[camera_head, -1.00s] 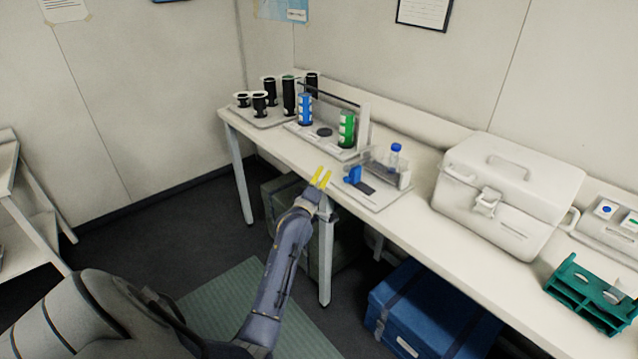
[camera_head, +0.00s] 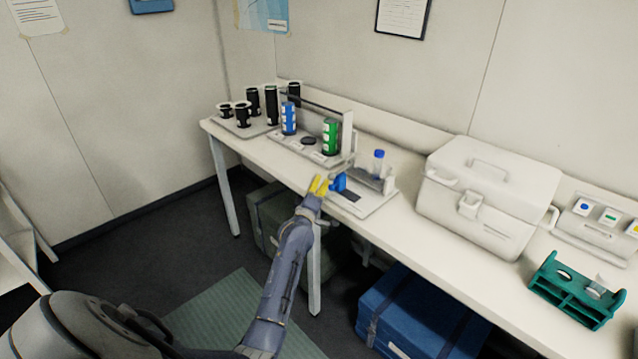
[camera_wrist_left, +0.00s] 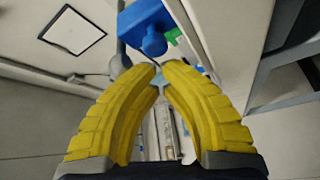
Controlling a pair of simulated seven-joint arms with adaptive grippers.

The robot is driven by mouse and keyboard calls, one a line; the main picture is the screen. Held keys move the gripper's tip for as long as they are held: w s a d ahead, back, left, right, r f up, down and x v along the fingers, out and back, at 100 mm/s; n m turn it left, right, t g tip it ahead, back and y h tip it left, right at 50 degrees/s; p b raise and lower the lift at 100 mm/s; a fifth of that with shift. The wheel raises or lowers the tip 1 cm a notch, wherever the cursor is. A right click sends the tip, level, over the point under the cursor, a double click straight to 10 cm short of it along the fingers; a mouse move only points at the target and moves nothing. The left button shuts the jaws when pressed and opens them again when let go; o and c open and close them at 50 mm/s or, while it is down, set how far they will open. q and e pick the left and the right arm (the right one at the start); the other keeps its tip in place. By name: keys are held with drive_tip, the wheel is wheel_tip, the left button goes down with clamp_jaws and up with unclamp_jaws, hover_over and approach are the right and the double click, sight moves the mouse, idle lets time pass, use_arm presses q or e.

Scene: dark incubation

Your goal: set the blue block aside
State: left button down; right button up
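The blue block (camera_head: 339,182) stands at the front left of a pale board (camera_head: 362,208) on the bench. In the left wrist view the blue block (camera_wrist_left: 146,24) is a blue shape with a rounded lower knob, just beyond the fingertips. My left gripper (camera_head: 319,186) has yellow fingers and is at the bench's front edge, just left of the block. In the left wrist view its fingertips (camera_wrist_left: 161,69) are apart with a narrow gap, and nothing is held. I cannot tell whether a fingertip touches the block. My right gripper is not in view.
A blue-capped bottle (camera_head: 379,162) stands behind the block. A rack with a blue cylinder (camera_head: 289,118) and a green cylinder (camera_head: 330,136) is to the left. A white case (camera_head: 488,195) and a green rack (camera_head: 577,289) are to the right. Bare bench lies before the case.

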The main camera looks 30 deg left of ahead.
sight(337, 178)
use_arm(q)
drive_tip(key=shift+s+d, duration=0.3)
drive_tip(key=shift+d, duration=0.85)
drive_tip(key=shift+s+d, duration=0.25)
drive_tip(key=shift+d, duration=0.9)
drive_tip(key=shift+s+d, duration=0.3)
drive_tip(key=shift+d, duration=0.85)
drive_tip(key=shift+a+r, duration=0.3)
drive_tip(key=shift+a, duration=0.25)
drive_tip(key=shift+w+a+r, duration=0.1)
drive_tip(key=shift+a+r, duration=0.25)
drive_tip(key=shift+a, duration=0.25)
drive_tip(key=shift+a+r, duration=0.3)
drive_tip(key=shift+a, duration=0.25)
drive_tip(key=v, duration=1)
drive_tip(key=shift+a, duration=0.1)
